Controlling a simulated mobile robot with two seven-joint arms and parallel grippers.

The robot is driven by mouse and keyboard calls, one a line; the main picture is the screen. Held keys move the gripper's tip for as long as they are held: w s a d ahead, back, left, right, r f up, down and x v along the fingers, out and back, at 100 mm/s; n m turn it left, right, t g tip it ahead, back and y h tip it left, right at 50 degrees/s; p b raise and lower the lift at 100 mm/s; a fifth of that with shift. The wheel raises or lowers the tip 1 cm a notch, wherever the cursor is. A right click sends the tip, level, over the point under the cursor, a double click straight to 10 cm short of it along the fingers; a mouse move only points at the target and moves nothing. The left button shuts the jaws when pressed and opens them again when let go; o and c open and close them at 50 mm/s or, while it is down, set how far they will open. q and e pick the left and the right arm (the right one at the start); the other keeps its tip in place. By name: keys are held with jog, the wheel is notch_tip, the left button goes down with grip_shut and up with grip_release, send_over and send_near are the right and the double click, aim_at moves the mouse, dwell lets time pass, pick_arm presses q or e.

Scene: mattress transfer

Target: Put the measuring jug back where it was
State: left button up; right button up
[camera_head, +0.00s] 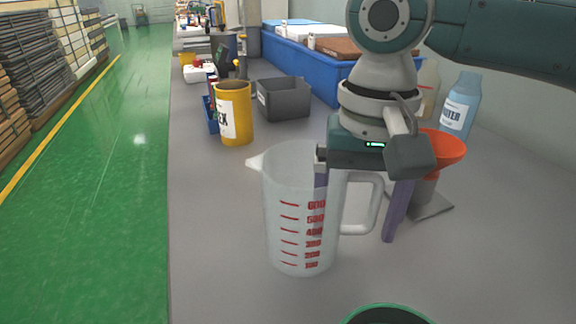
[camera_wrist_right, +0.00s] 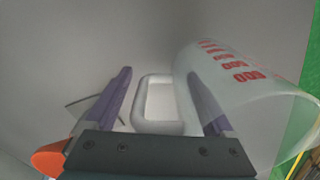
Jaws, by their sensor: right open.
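The translucent measuring jug (camera_head: 290,220) with red markings stands upright on the grey bench, its spout to the left and its handle (camera_head: 375,205) to the right. It also shows at the right of the right wrist view (camera_wrist_right: 250,105). My right gripper (camera_head: 356,212) is open above the handle, pointing down. In the right wrist view its purple fingers (camera_wrist_right: 160,78) lie on either side of the handle, apart from each other. One finger overlaps the jug's wall; I cannot tell if it is inside or touching. My left gripper is not in view.
An orange funnel (camera_head: 442,147) and a blue bottle (camera_head: 461,104) stand behind at the right. A yellow canister (camera_head: 236,112), a dark grey bin (camera_head: 284,98) and a blue crate (camera_head: 300,65) stand farther back. A green-rimmed round thing (camera_head: 388,312) is at the front edge. The bench left of the jug is clear.

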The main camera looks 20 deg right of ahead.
aim_at(364, 173)
notch_tip(364, 173, up, 12)
jog(key=p, duration=0.2)
jog(key=shift+r+p, duration=0.2)
jog(key=shift+p, duration=0.1)
